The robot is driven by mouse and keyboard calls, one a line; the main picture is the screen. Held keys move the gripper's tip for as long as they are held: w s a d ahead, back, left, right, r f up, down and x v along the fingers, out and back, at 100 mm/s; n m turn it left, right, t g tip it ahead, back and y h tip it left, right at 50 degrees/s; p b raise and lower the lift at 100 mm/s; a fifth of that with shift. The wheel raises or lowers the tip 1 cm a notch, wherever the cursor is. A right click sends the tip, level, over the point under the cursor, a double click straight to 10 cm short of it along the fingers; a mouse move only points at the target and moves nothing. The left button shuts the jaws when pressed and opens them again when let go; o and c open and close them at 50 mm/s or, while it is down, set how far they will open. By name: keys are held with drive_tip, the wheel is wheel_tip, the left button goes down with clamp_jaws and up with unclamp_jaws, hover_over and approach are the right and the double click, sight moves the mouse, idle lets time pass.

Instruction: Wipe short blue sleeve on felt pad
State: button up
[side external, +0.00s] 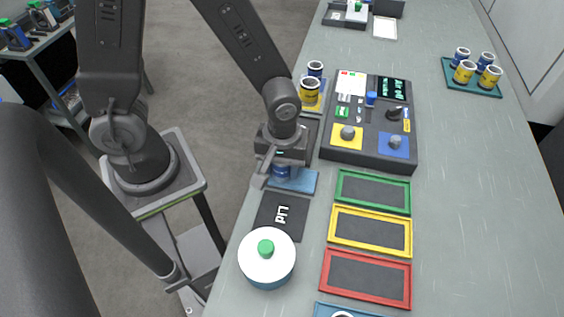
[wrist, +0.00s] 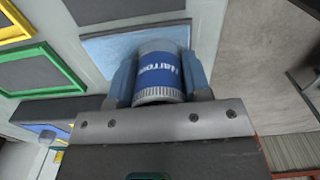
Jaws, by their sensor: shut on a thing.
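The short blue sleeve (wrist: 160,74) has a blue band with white lettering and a pale ridged rim. My gripper (wrist: 158,90) is shut on it, one finger on each side. In the side external view my gripper (side external: 280,172) hangs over the blue felt pad (side external: 303,181), with the sleeve (side external: 280,172) partly hidden between the fingers. The felt pad also shows behind the sleeve in the wrist view (wrist: 108,50). I cannot tell whether the sleeve touches the pad.
A dark "Lid" mat (side external: 268,222) and a white-lidded pot (side external: 267,270) stand nearer the camera. Green (side external: 345,205), yellow (side external: 335,240) and red (side external: 328,285) framed trays lie right. A dark panel with posts (side external: 345,160) and several cans (side external: 310,95) stand beyond. The right side is largely clear.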

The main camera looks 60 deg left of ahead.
sight(301, 179)
drive_tip(key=shift+w+d+f, duration=0.1)
drive_tip(key=shift+w+d, duration=0.7)
drive_tip(key=shift+w+d, duration=0.75)
drive_tip(key=shift+s+a, duration=0.1)
drive_tip(key=shift+s+a, duration=0.75)
drive_tip(key=shift+s+a, duration=0.75)
drive_tip(key=shift+s, duration=0.05)
drive_tip(key=shift+w+d, duration=0.1)
